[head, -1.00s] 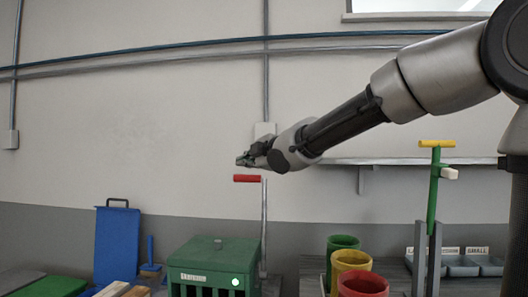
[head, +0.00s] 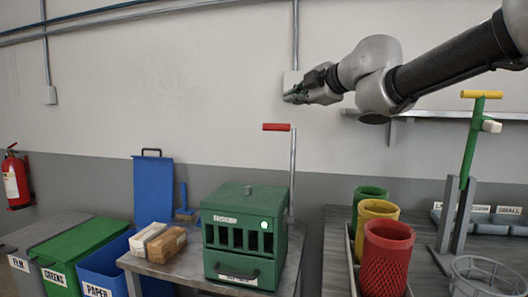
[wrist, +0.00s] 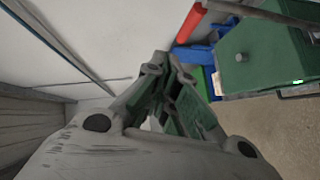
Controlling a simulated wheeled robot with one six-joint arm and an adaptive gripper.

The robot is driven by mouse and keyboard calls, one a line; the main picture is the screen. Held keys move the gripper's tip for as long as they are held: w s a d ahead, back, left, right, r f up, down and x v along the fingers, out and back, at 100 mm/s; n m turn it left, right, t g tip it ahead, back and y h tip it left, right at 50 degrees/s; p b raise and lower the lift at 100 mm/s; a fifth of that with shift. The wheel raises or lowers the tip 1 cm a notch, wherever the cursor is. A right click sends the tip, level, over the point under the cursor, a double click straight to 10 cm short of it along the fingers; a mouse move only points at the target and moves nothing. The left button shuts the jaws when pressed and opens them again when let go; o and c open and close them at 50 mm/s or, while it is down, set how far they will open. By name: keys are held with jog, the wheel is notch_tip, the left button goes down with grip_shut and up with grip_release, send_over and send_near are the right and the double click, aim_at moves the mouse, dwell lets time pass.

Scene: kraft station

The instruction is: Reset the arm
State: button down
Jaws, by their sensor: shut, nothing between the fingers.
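My gripper (head: 296,96) is shut and empty. In the head view it is raised in front of the bare wall, pointing left, with my arm reaching in from the upper right. It is above the red-handled lever (head: 277,127) and apart from it. In the wrist view the fingers (wrist: 172,68) come together in the middle, with nothing seen between them. The green slotted box (head: 243,228) stands below on the table, and part of it shows at the upper right of the wrist view (wrist: 262,62).
Red, yellow and green cups (head: 387,262) stand right of the box. A green post with a yellow bar (head: 481,94) rises at the right, near a wire basket (head: 487,273). Bins (head: 85,250) and two blocks (head: 166,244) are at left.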

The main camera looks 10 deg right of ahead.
jog(key=s+d+f+m+g+h, duration=0.1)
jog(key=s+d+f+m+h, duration=0.25)
jog(key=d, duration=0.35)
jog(key=s+d+f+m+g+h, duration=0.1)
jog(key=s+d+f+m+h, duration=0.15)
jog(key=d+f+m, duration=0.35)
jog(key=s+d+f+m+h, duration=0.2)
jog(key=s+d+m+h, duration=0.15)
jog(key=d, duration=0.45)
jog(key=s+f+m+g+y, duration=0.3)
jog(key=s+f+m+g, duration=0.4)
jog(key=s+f, duration=0.8)
jog(key=s, duration=0.3)
jog(key=shift+s+f, duration=0.2)
jog(key=shift+f, duration=0.05)
